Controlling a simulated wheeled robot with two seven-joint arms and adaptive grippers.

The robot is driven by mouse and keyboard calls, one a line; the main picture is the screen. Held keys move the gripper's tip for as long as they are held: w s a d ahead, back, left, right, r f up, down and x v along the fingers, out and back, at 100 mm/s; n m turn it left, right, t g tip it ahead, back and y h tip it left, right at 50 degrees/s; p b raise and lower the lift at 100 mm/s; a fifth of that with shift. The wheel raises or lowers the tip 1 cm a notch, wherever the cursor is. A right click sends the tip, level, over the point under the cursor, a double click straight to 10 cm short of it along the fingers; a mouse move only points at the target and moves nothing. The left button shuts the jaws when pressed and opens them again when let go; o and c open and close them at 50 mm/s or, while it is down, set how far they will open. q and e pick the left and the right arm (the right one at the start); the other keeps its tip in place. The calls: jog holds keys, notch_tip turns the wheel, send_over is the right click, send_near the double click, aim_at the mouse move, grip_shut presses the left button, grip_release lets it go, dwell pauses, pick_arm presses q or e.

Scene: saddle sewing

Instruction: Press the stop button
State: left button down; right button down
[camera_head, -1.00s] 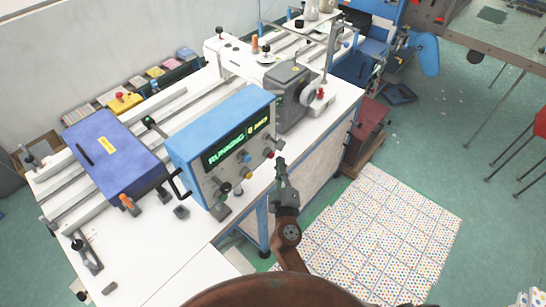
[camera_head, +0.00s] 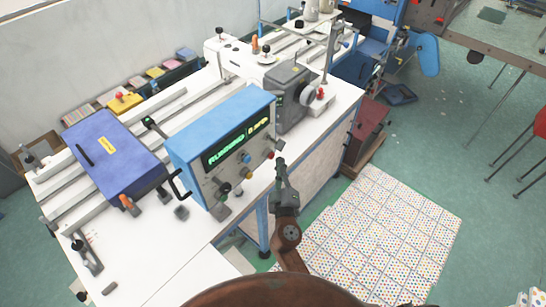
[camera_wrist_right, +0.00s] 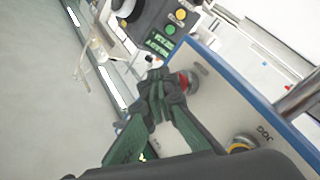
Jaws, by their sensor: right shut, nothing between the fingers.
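The control box (camera_head: 222,140) is blue with a grey front face and a lit green display (camera_head: 238,143). Its front carries several buttons and knobs. A red button (camera_head: 269,154) sits near the right end of the face; in the right wrist view it (camera_wrist_right: 187,82) stands out on a round base. My right gripper (camera_head: 281,166) is shut and empty, just right of the red button. In the right wrist view its fingertips (camera_wrist_right: 160,82) are close beside the red button; whether they touch it is unclear. My left gripper is not in view.
A yellow button (camera_wrist_right: 240,146) marked JOG is lower right in the wrist view. A grey machine head (camera_head: 285,95) stands behind the box on the white table (camera_head: 150,270). A blue-purple box (camera_head: 112,150) is at left.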

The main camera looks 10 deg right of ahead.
jog(key=shift+w+a, duration=0.25)
jog(key=shift+w, duration=0.1)
dwell(0.3)
jog(key=shift+w+a+b, duration=0.35)
jog(key=shift+w+b, duration=0.05)
jog(key=shift+b, duration=0.1)
dwell(0.7)
dwell(0.3)
jog(key=shift+s+d, duration=0.55)
jog(key=shift+s, duration=0.2)
jog(key=shift+d, duration=0.1)
jog(key=s+d, duration=0.1)
jog(key=s, duration=0.1)
jog(key=s+d, duration=0.2)
dwell(0.9)
